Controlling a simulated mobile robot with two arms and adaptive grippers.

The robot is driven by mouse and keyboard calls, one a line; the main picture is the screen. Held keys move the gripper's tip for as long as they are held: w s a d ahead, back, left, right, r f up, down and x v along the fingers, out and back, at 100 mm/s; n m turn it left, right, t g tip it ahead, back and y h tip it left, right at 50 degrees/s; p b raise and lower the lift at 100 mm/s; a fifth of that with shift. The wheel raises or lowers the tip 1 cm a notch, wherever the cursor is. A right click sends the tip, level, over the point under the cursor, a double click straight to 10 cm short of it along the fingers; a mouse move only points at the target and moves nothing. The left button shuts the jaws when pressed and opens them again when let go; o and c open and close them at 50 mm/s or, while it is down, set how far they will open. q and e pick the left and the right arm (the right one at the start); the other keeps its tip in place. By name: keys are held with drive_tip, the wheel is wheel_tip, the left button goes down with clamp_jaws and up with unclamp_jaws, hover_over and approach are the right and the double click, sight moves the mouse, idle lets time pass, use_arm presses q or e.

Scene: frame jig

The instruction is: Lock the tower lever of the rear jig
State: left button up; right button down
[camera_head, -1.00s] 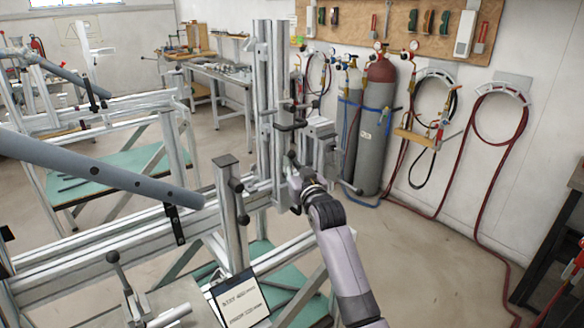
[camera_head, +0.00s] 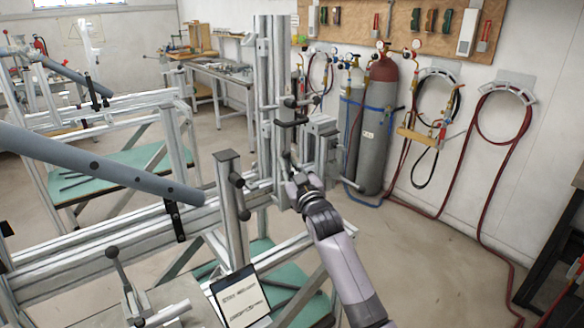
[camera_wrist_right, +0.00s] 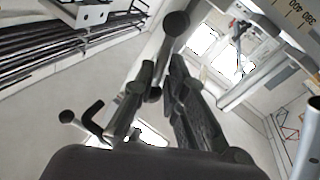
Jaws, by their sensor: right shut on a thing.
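A tall aluminium tower (camera_head: 264,85) stands at the right end of the nearer jig's rail (camera_head: 120,240). My right gripper (camera_head: 294,182) is at the clamp block on the tower's right side, low down. In the right wrist view a dark lever with a round knob (camera_wrist_right: 176,25) runs down between the fingers of my right gripper (camera_wrist_right: 165,100), which are shut on it. In the head view the lever is mostly hidden by the gripper and clamp parts. My left gripper is not in view.
A blue-grey tube (camera_head: 90,160) crosses from the left above the rail. A short post with a black handle (camera_head: 229,195) stands left of the tower. A sign (camera_head: 241,297) is in front. A second jig (camera_head: 110,120) stands behind left.

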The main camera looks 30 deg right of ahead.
drive_tip(key=shift+s+a+f+n+t+y+b, duration=0.1)
drive_tip(key=shift+a+f+n+t+y+b, duration=0.35)
drive_tip(key=shift+f+n+y+b, duration=1.6)
drive_tip(key=shift+w+a+r+n+t+h+b, duration=0.1)
drive_tip(key=shift+a+n+t+b, duration=0.5)
drive_tip(key=shift+n, duration=3.15)
drive_tip(key=shift+s+a+f+n+t+y+b, duration=0.1)
drive_tip(key=shift+a+f+n+t+y+b, duration=0.2)
drive_tip(key=shift+f+n+y+b, duration=1.8)
wheel_tip(320, 180, up, 2)
drive_tip(key=shift+r+n+h+p, duration=0.1)
drive_tip(key=shift+n+h+p, duration=0.5)
drive_tip(key=shift+n+h, duration=0.4)
drive_tip(key=c, duration=2.1)
unclamp_jaws()
drive_tip(key=o, duration=0.4)
drive_tip(key=shift+s+d+r, duration=0.1)
drive_tip(key=shift+d+r, duration=0.05)
drive_tip(key=shift+r, duration=0.15)
